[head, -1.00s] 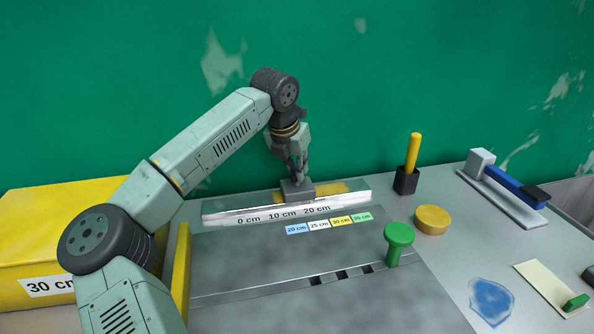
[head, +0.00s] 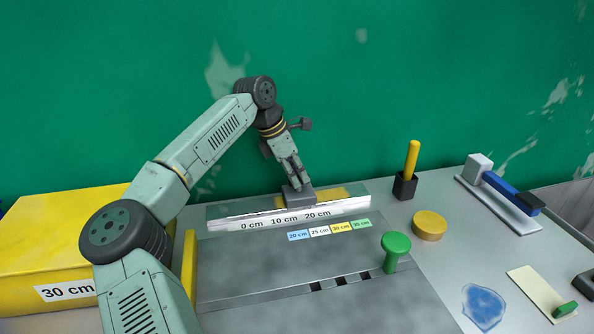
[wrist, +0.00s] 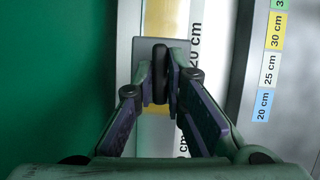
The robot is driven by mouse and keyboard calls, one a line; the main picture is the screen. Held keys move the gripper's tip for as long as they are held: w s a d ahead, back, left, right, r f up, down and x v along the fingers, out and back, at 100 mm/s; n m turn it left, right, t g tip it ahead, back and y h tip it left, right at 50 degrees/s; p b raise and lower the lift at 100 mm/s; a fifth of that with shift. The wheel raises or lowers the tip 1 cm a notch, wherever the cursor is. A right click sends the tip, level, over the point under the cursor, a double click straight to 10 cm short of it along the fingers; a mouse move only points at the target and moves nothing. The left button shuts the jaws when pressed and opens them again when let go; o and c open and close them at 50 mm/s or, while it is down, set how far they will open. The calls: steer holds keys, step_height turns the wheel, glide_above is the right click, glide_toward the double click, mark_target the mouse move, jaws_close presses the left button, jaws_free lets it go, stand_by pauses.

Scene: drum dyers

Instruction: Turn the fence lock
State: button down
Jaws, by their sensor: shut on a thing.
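A grey fence block (head: 298,197) sits on the ruled rail (head: 350,207) at the back of the table, between the 10 cm and 20 cm marks. The wrist view shows its grey top (wrist: 182,46) and a dark upright lock knob (wrist: 160,60). My gripper (head: 295,184) leans down onto the block from the upper left. In the wrist view my gripper (wrist: 162,88) has its fingers closed on both sides of the knob. The knob lies lengthwise along the view. The fingers hide its lower part in the head view.
A green peg (head: 396,248) stands at the slotted plate. A yellow disc (head: 429,225), a black holder with a yellow handle (head: 411,165) and a blue-armed tool (head: 510,192) are on the right. A yellow 30 cm box (head: 60,240) fills the left.

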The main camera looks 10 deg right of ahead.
steer(key=shift+m, duration=0.4)
steer(key=c, duration=1.6)
jaws_free()
steer(key=shift+c, duration=0.2)
steer(key=v, duration=1.2)
steer(key=shift+w, duration=0.15)
